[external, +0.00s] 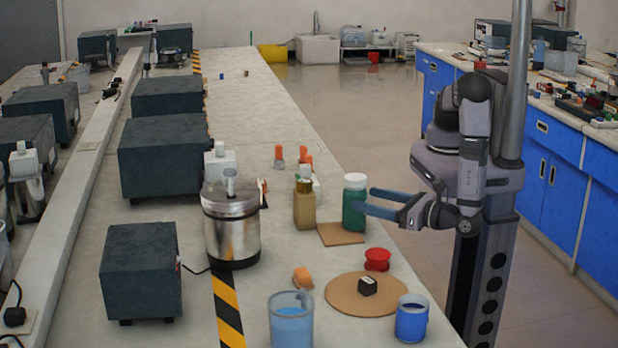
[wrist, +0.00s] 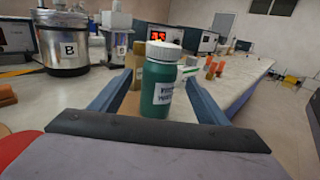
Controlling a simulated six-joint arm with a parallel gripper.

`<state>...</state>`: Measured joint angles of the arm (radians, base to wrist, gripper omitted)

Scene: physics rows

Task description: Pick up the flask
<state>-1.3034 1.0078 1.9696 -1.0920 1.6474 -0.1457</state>
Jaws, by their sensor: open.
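The flask appears to be the green bottle (external: 354,214) with a white cap and a white label, standing upright near the right edge of the bench. It also shows in the wrist view (wrist: 159,95), where the label writing is too blurred to read fully. My gripper (external: 366,201) is open at the bottle's right side, with its two blue fingers level with the bottle's body. In the wrist view the bottle stands between the fingers, with a gap on each side.
A tan bottle (external: 304,205) stands just left of the green one, by a brown square mat (external: 340,235). A steel pot (external: 231,232), red spool (external: 377,260), round cork mat (external: 345,300), blue cup (external: 411,318) and beaker (external: 290,322) stand around. The bench's far stretch is mostly clear.

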